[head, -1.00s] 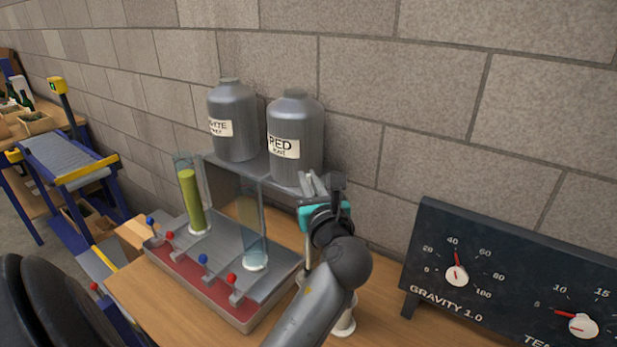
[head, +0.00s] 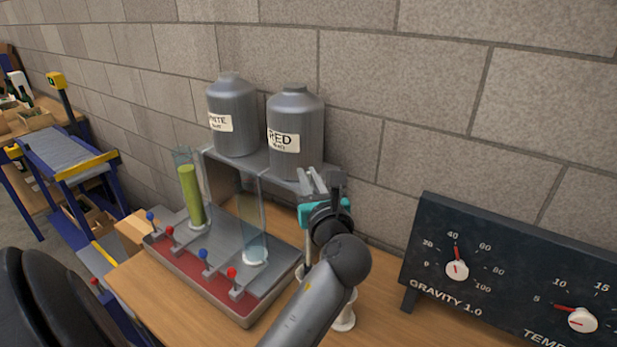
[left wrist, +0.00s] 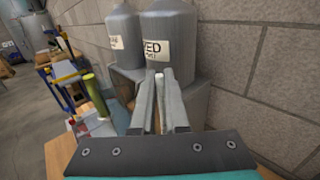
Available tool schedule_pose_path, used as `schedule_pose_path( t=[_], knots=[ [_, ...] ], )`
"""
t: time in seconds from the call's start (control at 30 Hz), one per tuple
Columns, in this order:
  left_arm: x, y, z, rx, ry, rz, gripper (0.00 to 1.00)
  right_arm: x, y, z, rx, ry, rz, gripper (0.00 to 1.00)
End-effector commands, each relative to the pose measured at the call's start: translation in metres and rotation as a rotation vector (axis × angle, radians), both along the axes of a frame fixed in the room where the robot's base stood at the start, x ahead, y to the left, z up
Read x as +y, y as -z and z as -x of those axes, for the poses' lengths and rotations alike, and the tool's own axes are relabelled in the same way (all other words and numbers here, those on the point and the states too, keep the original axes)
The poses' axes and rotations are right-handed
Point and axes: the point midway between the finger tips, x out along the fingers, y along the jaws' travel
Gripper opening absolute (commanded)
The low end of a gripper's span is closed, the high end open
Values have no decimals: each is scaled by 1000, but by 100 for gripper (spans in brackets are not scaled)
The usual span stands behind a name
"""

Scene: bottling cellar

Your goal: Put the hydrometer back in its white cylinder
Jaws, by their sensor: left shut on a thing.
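My left gripper (head: 318,182) is shut in front of the grey RED vat, above the right end of the filler stand. In the left wrist view a thin pale piece, which looks like the hydrometer (left wrist: 157,88), is between its fingers. In the head view most of the hydrometer is hidden by the gripper and arm. A white cylinder (head: 346,318) stands on the table, low and right of the gripper. My right gripper is not in view.
The filler stand has a red tray (head: 205,277), levers, a glass tube of yellow-green liquid (head: 191,195) and a pale blue tube (head: 252,235). Grey vats (head: 233,115) stand on its shelf. A dark gauge board (head: 500,270) is at right. The wall is close behind.

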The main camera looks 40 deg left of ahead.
Motion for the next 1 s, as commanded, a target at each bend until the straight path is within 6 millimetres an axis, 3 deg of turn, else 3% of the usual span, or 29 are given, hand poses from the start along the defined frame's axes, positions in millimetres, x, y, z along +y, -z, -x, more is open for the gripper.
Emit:
schedule_pose_path(
  t=[1.0],
  knots=[
    [0,30,0,0,1,-1,0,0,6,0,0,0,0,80]
  ],
)
